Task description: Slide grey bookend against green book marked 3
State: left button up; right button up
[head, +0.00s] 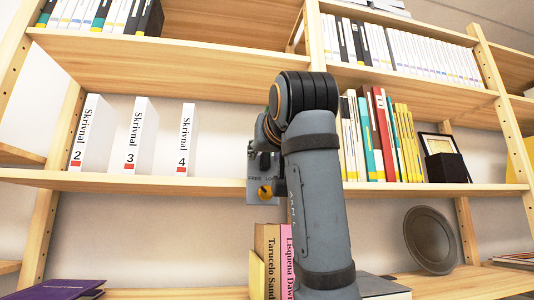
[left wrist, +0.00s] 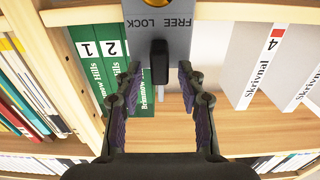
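The grey bookend (head: 250,189), labelled FREE LOCK, stands at the shelf's front edge, partly behind my arm. In the left wrist view the grey bookend (left wrist: 183,38) is at top centre, with a black handle (left wrist: 159,62) on it. Green Brimmow Hills books marked 1 (left wrist: 85,60) and 2 (left wrist: 110,50) stand left of it. A third green book (left wrist: 145,110) is partly behind the bookend, its number hidden; I cannot tell whether they touch. My left gripper (left wrist: 158,78) is open, its purple fingers either side of the handle. My right gripper is not in view.
White Skrivnal books 2 (head: 90,135), 3 (head: 140,137) and 4 (head: 187,140) stand spaced apart on the middle shelf (head: 120,184). Bare shelf (left wrist: 205,108) lies between bookend and Skrivnal 4. Right of my arm are coloured books (head: 385,135) and a black box (head: 446,167).

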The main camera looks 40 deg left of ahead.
pick_arm(q)
jog(key=v, duration=0.7)
jog(key=shift+d, duration=0.1)
